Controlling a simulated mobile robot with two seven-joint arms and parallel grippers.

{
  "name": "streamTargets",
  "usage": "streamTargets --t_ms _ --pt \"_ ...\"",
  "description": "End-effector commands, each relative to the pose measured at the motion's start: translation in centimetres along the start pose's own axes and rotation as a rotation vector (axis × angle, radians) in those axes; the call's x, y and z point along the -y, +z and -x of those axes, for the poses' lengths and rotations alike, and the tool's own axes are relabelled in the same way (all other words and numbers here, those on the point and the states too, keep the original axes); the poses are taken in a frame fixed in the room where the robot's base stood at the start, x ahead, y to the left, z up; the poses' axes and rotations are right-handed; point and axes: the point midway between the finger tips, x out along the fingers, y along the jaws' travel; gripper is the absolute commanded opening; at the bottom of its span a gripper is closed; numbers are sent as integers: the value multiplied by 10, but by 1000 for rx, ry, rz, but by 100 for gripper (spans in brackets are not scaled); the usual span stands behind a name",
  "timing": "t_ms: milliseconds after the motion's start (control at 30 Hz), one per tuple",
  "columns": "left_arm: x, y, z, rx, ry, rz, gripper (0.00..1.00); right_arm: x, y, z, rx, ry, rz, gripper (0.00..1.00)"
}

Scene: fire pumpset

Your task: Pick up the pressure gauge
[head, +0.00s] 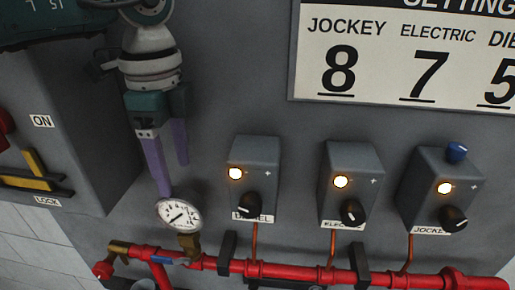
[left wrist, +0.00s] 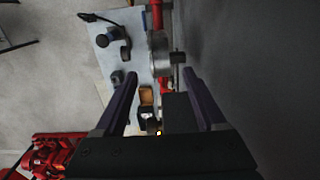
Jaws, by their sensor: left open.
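The pressure gauge (head: 181,214) has a round white dial and stands on a brass fitting on the red pipe (head: 300,273), in front of the grey panel. My left gripper (head: 174,178) is open, with its purple fingers pointing down just above the gauge. One fingertip overlaps the dial's upper edge in the head view; I cannot tell whether it touches. In the left wrist view the gauge (left wrist: 159,55) shows edge-on as a grey cylinder, ahead of and between the two open fingers (left wrist: 160,74). Nothing is held. My right gripper is out of view.
Three grey control boxes with lit lamps and black knobs stand to the right, including the diesel box (head: 254,160). A grey cabinet with a yellow handle (head: 35,175) is at the left. The settings sign (head: 405,55) hangs at upper right. The grey panel is close behind the gripper.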

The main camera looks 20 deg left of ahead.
Motion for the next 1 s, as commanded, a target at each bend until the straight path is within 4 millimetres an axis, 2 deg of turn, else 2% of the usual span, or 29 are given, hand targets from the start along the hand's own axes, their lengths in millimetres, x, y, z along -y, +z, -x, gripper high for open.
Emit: streamTargets --t_ms 300,567,800,1000 --pt "0 0 -43 1 2 0 72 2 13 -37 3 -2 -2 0" --pt "0 -2 -60 -1 1 -1 72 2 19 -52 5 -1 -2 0" --pt "0 -4 -96 -2 1 -1 72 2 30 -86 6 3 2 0" --pt "1 -4 -100 -2 1 -1 72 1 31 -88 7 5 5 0"
